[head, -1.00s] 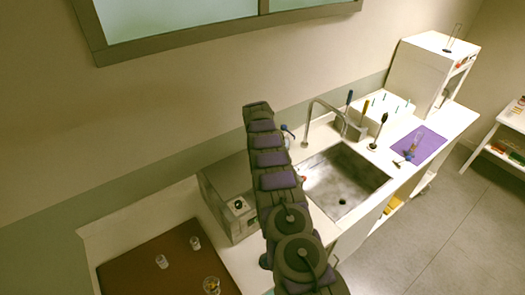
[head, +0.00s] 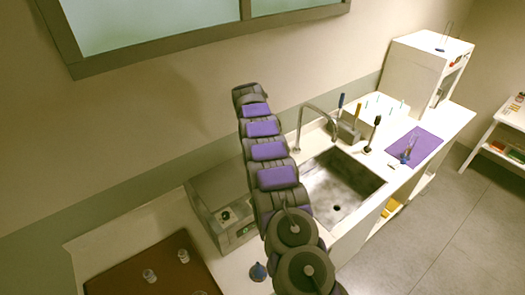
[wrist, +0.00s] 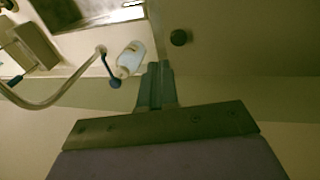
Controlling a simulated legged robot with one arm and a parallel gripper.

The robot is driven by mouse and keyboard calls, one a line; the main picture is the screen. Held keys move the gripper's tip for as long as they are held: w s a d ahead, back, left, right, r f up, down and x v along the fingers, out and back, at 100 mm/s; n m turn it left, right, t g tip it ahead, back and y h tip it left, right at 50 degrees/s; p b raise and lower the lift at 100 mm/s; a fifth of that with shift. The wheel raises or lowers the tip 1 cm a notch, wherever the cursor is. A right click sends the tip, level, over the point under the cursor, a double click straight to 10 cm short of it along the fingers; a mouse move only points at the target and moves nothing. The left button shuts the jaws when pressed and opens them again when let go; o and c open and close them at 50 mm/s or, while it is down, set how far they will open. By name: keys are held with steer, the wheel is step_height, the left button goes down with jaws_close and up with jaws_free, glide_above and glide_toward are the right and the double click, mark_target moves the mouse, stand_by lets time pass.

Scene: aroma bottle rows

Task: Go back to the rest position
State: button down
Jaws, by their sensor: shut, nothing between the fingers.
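My arm stretches up the middle of the head view toward the wall, over the counter between the grey box and the sink. My gripper (wrist: 154,85) shows in the wrist view with its two grey fingers together and nothing between them. In the head view its fingers are hidden by my arm. In the wrist view a white bottle (wrist: 131,57) stands just left of the fingertips, seemingly apart from them, on the counter.
A sink (head: 342,184) with a curved tap (head: 300,128) lies right of my arm. A grey box (head: 222,204) stands left of it. A brown mat (head: 150,268) with small vials is at lower left. A blue-based item (head: 258,271) stands beside my arm. Floor at right is clear.

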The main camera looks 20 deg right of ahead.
steer(key=s+a+r+b, duration=0.5)
steer(key=s+a+r, duration=0.2)
steer(key=r, duration=0.2)
steer(key=s+a+m+g+y+b, duration=0.1)
steer(key=s+a+b, duration=0.2)
steer(key=s, duration=0.8)
steer(key=s+a+g+b, duration=0.1)
steer(key=s+a+b, duration=0.25)
steer(key=s, duration=0.75)
steer(key=s+a+f+m+b, duration=0.1)
steer(key=s+f+b, duration=0.2)
steer(key=s, duration=1.2)
steer(key=s+a+f+m+g+y+b, duration=0.1)
steer(key=s+f+b, duration=0.3)
steer(key=s+f, duration=0.6)
steer(key=s+a, duration=0.1)
steer(key=s, duration=0.4)
steer(key=shift+s+a, duration=0.15)
steer(key=shift+s, duration=0.25)
